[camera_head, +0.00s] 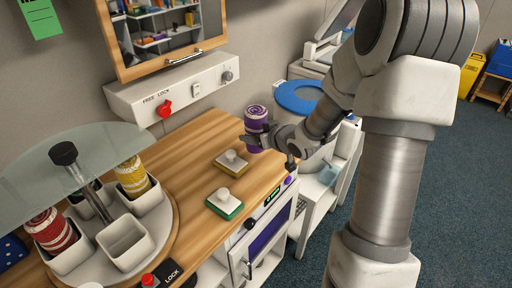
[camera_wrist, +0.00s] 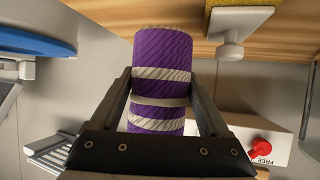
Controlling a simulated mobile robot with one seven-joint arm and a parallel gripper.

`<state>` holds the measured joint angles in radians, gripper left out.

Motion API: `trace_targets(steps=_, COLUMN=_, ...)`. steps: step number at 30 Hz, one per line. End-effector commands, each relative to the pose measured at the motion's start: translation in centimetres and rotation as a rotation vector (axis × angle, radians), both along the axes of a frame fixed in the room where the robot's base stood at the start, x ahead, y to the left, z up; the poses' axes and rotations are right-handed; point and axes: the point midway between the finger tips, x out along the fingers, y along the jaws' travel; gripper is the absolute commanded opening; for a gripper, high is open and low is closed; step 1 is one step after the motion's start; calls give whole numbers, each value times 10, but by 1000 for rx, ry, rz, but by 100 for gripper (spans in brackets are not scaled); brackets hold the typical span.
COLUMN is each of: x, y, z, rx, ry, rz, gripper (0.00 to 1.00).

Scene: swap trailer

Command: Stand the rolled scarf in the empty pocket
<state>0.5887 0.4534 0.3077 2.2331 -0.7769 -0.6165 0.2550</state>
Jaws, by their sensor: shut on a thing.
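My gripper (camera_head: 254,137) is shut on a rolled purple scarf (camera_head: 256,117) with white bands, held upright near the back right edge of the wooden counter. In the wrist view, the fingers grip both sides of the scarf (camera_wrist: 160,50). The round carousel (camera_head: 174,222) at left carries white pockets around a central post. One pocket (camera_head: 69,262) holds a red rolled scarf (camera_head: 50,229), and another (camera_head: 141,201) holds a yellow one (camera_head: 131,176). The front pocket (camera_head: 127,246) looks empty.
A glass disc (camera_head: 80,158) with a black knob covers part of the carousel. Yellow (camera_head: 231,165) and green (camera_head: 224,204) knobbed blocks lie on the counter (camera_head: 190,150). A panel with a red "FREE LOCK" knob (camera_head: 165,108) is behind. A red button (camera_head: 149,280) labelled LOCK is in front.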

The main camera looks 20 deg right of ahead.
Motion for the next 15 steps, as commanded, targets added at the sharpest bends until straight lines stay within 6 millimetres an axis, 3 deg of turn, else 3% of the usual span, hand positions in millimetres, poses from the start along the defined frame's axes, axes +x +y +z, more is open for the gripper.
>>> trace_targets(steps=7, x=0, y=0, z=-37, rx=2, ry=3, rz=-1, gripper=19)
trace_targets(steps=15, x=0, y=-1, z=-37, rx=-1, ry=-1, rz=0, gripper=19)
